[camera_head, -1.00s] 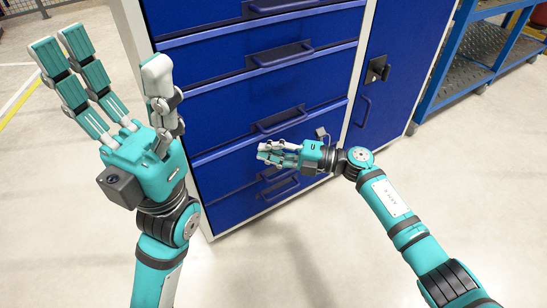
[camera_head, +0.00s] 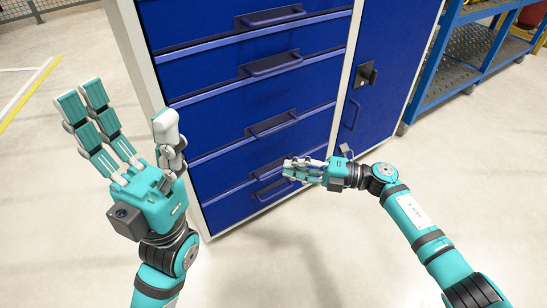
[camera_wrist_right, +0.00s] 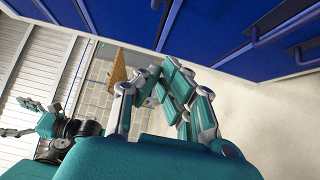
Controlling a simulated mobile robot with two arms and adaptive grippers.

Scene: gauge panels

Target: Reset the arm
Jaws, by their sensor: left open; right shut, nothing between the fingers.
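My left gripper (camera_head: 140,137) is at the left in the head view, raised with its teal and grey fingers spread open and pointing up, in front of the cabinet's left edge. It holds nothing. My right gripper (camera_head: 300,169) is shut and empty in front of the lower drawers, its fingers pointing left. In the right wrist view the right gripper's fingers (camera_wrist_right: 155,85) come together in front of the palm, with nothing between them. My right arm (camera_head: 415,215) reaches in from the lower right.
A blue shelf cart (camera_head: 470,55) stands further right. The pale floor (camera_head: 300,275) in front is clear.

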